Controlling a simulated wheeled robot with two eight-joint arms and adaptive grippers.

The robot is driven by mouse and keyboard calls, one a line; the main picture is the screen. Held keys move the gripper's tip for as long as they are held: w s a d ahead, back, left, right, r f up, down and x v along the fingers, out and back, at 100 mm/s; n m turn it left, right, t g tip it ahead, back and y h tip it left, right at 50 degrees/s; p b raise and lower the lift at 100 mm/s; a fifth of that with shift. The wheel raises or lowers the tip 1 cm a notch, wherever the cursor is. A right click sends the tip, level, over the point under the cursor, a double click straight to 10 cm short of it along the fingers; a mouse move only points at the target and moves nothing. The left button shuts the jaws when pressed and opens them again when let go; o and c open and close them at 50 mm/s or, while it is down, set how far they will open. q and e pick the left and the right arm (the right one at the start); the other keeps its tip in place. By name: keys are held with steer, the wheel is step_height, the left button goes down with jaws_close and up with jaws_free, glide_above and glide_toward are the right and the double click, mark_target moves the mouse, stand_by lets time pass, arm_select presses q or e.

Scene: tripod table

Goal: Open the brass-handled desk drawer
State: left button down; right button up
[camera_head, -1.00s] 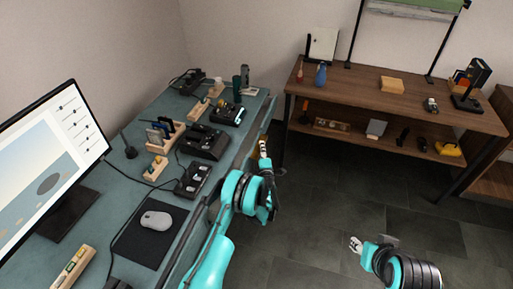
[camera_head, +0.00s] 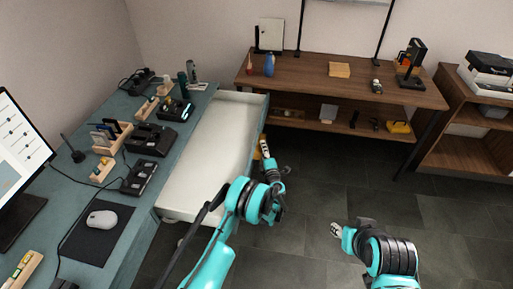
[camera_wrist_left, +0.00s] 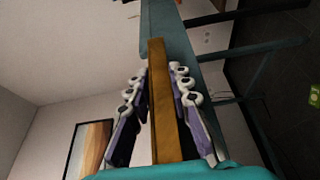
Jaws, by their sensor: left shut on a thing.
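The desk drawer (camera_head: 212,150) stands pulled well out from the teal desk in the head view, and its pale inside is empty. Its brass handle (camera_wrist_left: 163,100) is a long bar, seen close up in the left wrist view between the two fingers. My left gripper (camera_head: 265,150) is at the drawer's front and is shut on the handle; in the left wrist view the fingers (camera_wrist_left: 160,72) lie along both sides of the bar. My right gripper (camera_head: 337,231) is over the floor at the lower right, away from the drawer; its jaws are too small to read.
The teal desk (camera_head: 133,220) carries a monitor (camera_head: 12,140), a mouse (camera_head: 101,219) on a dark mat and several small gadgets. A wooden shelf table (camera_head: 300,83) stands beyond the drawer. The dark tiled floor (camera_head: 400,220) at the right is clear.

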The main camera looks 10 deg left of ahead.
arm_select(q)
steer(key=shift+s+d+f, duration=0.1)
steer(key=shift+d+f, duration=0.1)
steer(key=c, duration=1.4)
jaws_free()
steer(key=shift+c, duration=0.2)
steer(key=v, duration=0.7)
steer(key=shift+s, duration=0.2)
